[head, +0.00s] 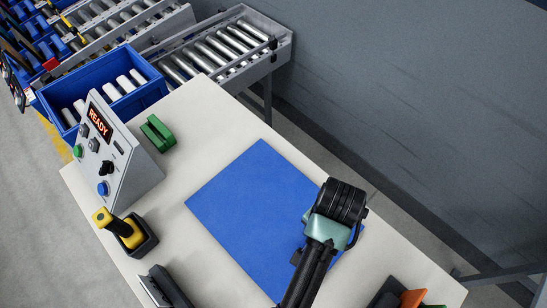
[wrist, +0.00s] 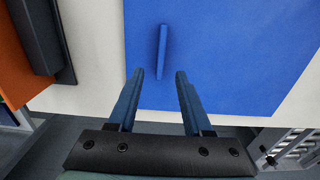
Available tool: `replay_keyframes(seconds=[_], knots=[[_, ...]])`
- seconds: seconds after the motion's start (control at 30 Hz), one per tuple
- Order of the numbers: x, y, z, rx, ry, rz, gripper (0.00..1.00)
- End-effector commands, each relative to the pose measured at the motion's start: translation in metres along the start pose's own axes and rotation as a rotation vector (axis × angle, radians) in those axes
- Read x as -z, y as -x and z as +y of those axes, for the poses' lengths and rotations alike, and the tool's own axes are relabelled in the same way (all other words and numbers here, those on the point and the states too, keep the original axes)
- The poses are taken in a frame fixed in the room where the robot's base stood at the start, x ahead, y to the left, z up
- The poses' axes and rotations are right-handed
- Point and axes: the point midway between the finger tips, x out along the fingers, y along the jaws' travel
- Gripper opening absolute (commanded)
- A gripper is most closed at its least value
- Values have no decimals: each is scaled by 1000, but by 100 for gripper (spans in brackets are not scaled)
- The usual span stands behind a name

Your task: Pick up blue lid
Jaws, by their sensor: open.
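A slim blue piece (wrist: 161,50), which looks like the blue lid seen nearly edge-on, is on the blue mat (wrist: 230,50) in the wrist view. It is almost the same blue as the mat. My gripper (wrist: 158,73) is open, with its two fingers pointing at the piece. The piece's near end shows between the fingertips, with a gap on each side; I cannot tell their difference in height. In the head view the mat (head: 240,195) lies on the pale table. My arm covers its right part, and I cannot make out the lid or the fingers there.
An orange item (wrist: 15,60) beside a black holder (wrist: 40,35) is at the wrist view's left. On the table (head: 185,215) are a READY control box (head: 125,145), a green block (head: 157,132) and a yellow-handled tool (head: 122,230). A roller conveyor (head: 220,50) and grey wall stand beyond.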

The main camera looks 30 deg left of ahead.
Motion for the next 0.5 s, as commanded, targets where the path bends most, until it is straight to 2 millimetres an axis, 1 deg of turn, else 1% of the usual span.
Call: replay_keyframes(seconds=[0.03,0.1,0.2,0.37,0.5], knots=[[-1,-9,0,-1,0,-3,50],[0,-20,0,-1,0,-2,50],[0,-30,0,0,1,1,50],[0,-39,0,1,1,2,50],[-2,-56,-1,0,2,0,50]])
